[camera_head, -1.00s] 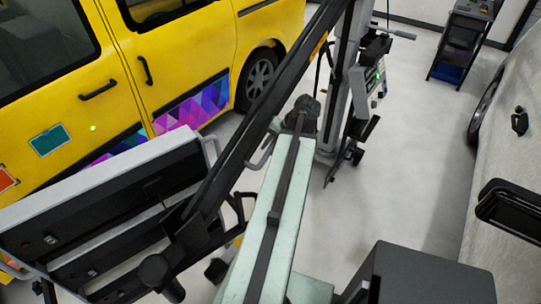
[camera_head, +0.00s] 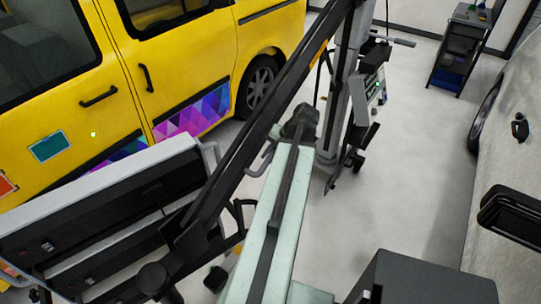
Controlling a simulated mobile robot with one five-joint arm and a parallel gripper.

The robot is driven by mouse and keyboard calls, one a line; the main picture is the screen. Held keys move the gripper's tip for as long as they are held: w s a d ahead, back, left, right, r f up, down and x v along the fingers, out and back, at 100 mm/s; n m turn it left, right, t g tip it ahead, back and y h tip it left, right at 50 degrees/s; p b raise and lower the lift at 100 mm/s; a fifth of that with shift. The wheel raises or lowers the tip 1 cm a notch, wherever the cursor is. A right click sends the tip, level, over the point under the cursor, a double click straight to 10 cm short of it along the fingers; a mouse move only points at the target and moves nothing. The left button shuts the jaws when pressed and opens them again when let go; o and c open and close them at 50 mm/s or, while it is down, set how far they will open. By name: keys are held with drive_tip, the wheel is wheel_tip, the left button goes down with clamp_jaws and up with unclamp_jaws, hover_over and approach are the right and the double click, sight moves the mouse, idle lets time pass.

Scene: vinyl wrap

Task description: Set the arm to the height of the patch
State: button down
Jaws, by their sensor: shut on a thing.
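The lamp stand's long dark arm (camera_head: 262,112) slopes from its upright column (camera_head: 338,110) down left to a wide lamp head (camera_head: 95,195). The lamp head is tilted in front of the yellow van. A teal patch (camera_head: 48,146) with a pale border is on the van door. My gripper (camera_head: 302,122) is at the far end of my pale green arm, beside the dark arm. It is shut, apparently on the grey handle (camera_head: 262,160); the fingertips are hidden.
An orange patch (camera_head: 6,185) is at the left edge. A control box (camera_head: 372,88) with a green light hangs on the column. A pale car (camera_head: 510,170) stands at right and a dark cart (camera_head: 458,50) at back right. Clear floor (camera_head: 400,160) lies between.

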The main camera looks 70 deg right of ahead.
idle(0.9)
drive_tip(key=r+p, duration=0.1)
drive_tip(key=a+r, duration=0.1)
drive_tip(key=r+p, duration=0.1)
drive_tip(key=shift+w+a+p, duration=0.15)
drive_tip(key=shift+a+p, duration=0.1)
drive_tip(key=shift+p, duration=0.05)
drive_tip(key=c, duration=1.6)
unclamp_jaws()
drive_tip(key=shift+f, duration=0.15)
drive_tip(key=shift+o, duration=0.2)
drive_tip(key=shift+d, duration=0.1)
drive_tip(key=p+v, duration=0.6)
drive_tip(key=v, duration=0.1)
drive_tip(key=shift+s+r+p, duration=0.2)
drive_tip(key=shift+r+p, duration=0.15)
